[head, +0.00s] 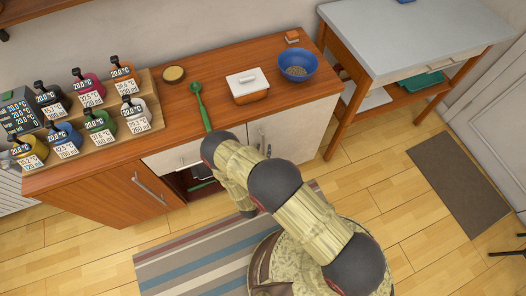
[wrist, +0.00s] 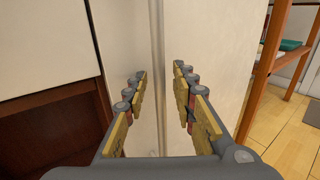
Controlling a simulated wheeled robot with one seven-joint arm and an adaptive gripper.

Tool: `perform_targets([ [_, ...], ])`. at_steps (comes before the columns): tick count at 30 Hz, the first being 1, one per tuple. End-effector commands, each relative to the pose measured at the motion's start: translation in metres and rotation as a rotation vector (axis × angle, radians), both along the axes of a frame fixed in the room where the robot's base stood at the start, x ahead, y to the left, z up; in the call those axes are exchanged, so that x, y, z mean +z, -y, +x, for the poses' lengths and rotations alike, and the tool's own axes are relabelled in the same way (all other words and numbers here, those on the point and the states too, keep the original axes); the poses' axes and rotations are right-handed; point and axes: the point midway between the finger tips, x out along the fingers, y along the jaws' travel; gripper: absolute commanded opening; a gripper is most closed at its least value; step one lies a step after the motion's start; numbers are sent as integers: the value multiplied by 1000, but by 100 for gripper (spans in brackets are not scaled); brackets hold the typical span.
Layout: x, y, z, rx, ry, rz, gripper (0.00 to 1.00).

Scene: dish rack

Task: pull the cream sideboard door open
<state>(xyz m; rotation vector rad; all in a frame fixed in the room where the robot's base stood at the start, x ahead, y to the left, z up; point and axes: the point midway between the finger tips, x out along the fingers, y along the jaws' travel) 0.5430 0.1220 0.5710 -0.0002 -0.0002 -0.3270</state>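The cream sideboard door (head: 297,128) is at the right end of the wooden sideboard's front and looks shut. In the wrist view its pale surface (wrist: 215,50) fills the middle. A slim upright metal handle (wrist: 157,45) runs down the picture between my fingers. My gripper (wrist: 160,98) is open, with one finger on each side of the handle and a visible gap on both sides. In the head view my arm covers the gripper and part of the cream front; handle pieces (head: 267,148) show beside the arm.
A dark open compartment (wrist: 45,135) lies left of the door. A side table (head: 410,40) stands at right. A striped rug (head: 190,258) lies on the floor.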

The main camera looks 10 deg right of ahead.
Motion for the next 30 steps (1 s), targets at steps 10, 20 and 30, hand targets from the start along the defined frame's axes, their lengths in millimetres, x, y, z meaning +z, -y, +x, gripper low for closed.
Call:
perform_targets([
  [10,0,0,0,0,0,0,15],
  [20,0,0,0,0,0,0,0],
  [30,0,0,0,0,0,0,0],
])
